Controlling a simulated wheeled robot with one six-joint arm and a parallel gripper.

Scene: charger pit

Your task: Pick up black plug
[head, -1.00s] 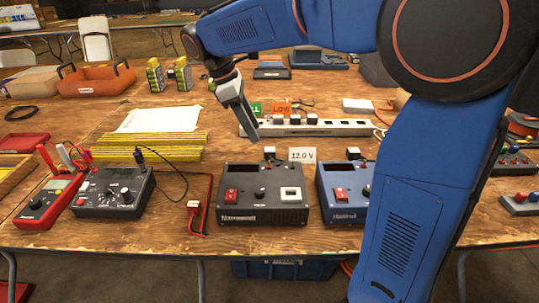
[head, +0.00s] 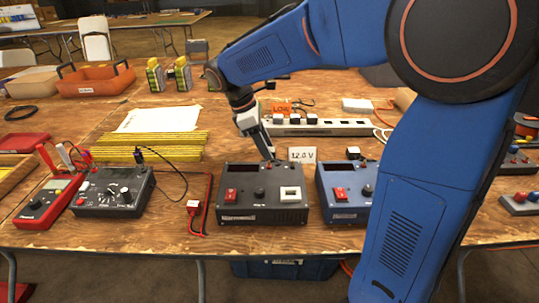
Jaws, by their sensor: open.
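My gripper (head: 268,154) points down just behind the black charger box (head: 262,195), left of the 12.0 V card (head: 302,155). Its jaws are open, though the gap is hard to see from here. The small black plug that stood at this spot behind the black charger is hidden, or nearly so, by my gripper. I cannot tell whether the jaws are around it or touching it. A similar black plug (head: 353,152) with a pale lower part stands behind the blue charger box (head: 343,192).
A white power strip (head: 340,128) with dark plugs in it lies just behind my gripper. A black meter box (head: 112,190) with leads and a red multimeter (head: 48,203) lie to the left. An orange LOW label (head: 281,108) stands behind the strip.

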